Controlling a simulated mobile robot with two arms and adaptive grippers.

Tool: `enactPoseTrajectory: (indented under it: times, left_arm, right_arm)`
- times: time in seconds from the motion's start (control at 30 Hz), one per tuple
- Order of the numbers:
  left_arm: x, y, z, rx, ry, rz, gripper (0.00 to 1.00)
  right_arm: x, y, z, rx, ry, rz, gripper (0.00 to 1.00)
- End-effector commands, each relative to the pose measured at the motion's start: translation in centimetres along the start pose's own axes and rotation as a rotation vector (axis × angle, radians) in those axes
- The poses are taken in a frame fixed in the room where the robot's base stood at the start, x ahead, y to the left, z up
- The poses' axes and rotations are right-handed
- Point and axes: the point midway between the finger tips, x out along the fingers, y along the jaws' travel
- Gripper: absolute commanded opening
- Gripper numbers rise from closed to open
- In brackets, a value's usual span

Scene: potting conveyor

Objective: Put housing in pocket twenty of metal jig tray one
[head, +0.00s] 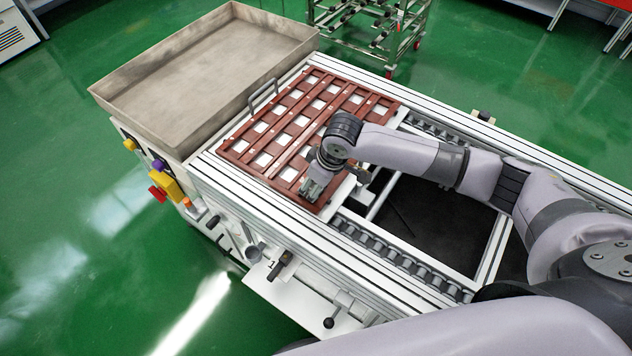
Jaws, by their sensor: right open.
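The metal jig tray (238,146), reddish brown with rows of square pockets, lies on the conveyor. Pale squares show in many pockets; I cannot tell whether they are housings or the light surface beneath. My right gripper (312,190) is open and points down over the near right corner of the tray. The gripper and wrist hide the pockets there. I cannot make out a separate housing at the fingers. My left gripper is not in view.
A large empty beige bin (215,65) stands at the conveyor's far left end. A metal handle (263,95) rises at the tray's left edge. The conveyor frame (420,270) has an open dark gap to the right. Coloured buttons (165,184) sit on the front left side.

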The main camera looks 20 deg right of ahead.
Motion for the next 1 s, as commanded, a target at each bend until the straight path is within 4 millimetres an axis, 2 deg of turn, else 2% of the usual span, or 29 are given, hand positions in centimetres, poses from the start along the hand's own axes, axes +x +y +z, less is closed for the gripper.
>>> enactPoseTrajectory:
  times: [0.03, 0.33, 0.47, 0.57, 0.8, 1.0]
  left_arm:
    - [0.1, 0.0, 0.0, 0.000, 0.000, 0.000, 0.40]
    - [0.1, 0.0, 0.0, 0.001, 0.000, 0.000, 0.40]
    - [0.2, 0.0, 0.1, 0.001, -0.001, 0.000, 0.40]
    - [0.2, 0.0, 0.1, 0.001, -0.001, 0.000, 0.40]
    - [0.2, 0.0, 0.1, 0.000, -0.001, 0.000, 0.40]
    - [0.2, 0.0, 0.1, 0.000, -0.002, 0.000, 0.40]
  right_arm:
    - [0.6, 0.1, 0.9, 0.003, -0.023, 0.003, 0.48]
    - [0.5, 0.2, 1.0, 0.003, -0.025, 0.005, 0.48]
    - [-0.3, 0.3, 0.6, 0.002, -0.021, 0.006, 0.48]
    - [-1.9, 0.3, 0.3, 0.001, -0.017, 0.005, 0.48]
    - [-7.5, 0.2, 0.0, 0.000, -0.008, 0.005, 0.48]
    - [-11.3, 0.2, -0.2, 0.001, -0.006, 0.004, 0.48]
